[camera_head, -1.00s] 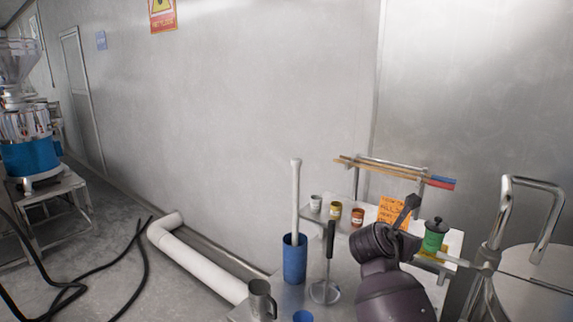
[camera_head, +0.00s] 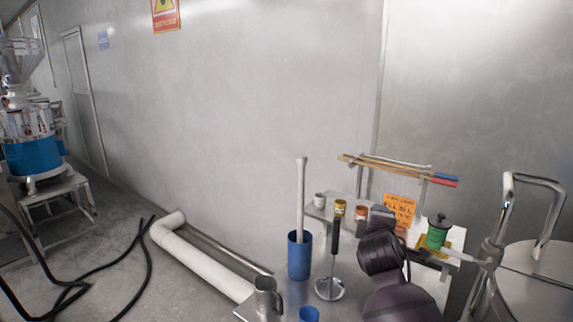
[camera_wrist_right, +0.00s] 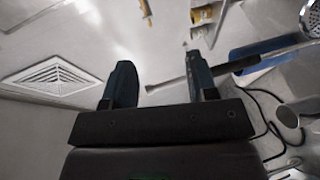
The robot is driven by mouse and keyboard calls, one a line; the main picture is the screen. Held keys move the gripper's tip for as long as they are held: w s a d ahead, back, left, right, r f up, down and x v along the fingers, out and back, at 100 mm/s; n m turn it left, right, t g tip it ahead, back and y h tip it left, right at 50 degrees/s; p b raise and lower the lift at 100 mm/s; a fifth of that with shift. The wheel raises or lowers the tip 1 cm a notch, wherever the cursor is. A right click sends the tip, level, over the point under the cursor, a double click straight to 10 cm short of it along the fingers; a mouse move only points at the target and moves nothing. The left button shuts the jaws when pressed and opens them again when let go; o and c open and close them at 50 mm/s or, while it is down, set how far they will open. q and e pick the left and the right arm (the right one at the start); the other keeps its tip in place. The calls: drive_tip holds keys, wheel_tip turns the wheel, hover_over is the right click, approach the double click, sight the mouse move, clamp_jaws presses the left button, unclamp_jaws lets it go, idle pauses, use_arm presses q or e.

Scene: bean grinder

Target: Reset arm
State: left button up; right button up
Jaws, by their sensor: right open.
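My right arm comes in from the bottom of the head view, over the right part of the metal table (camera_head: 268,309). My left gripper is not in view.
A metal drum (camera_head: 540,285) stands far right.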

drive_tip(key=s+d+f+m+g+y+b, duration=0.1)
drive_tip(key=s+f+m, duration=0.5)
drive_tip(key=s+f, duration=1.1)
drive_tip(key=s+d+f+m+g+y, duration=0.2)
drive_tip(key=s+d+f+m, duration=0.3)
drive_tip(key=s+f, duration=1.1)
drive_tip(key=s+m+y, duration=0.1)
drive_tip(key=s, duration=0.3)
drive_tip(key=shift+s+f+m+g+b, duration=0.15)
drive_tip(key=shift+f+m+g+b, duration=0.2)
drive_tip(key=shift+m+g, duration=0.05)
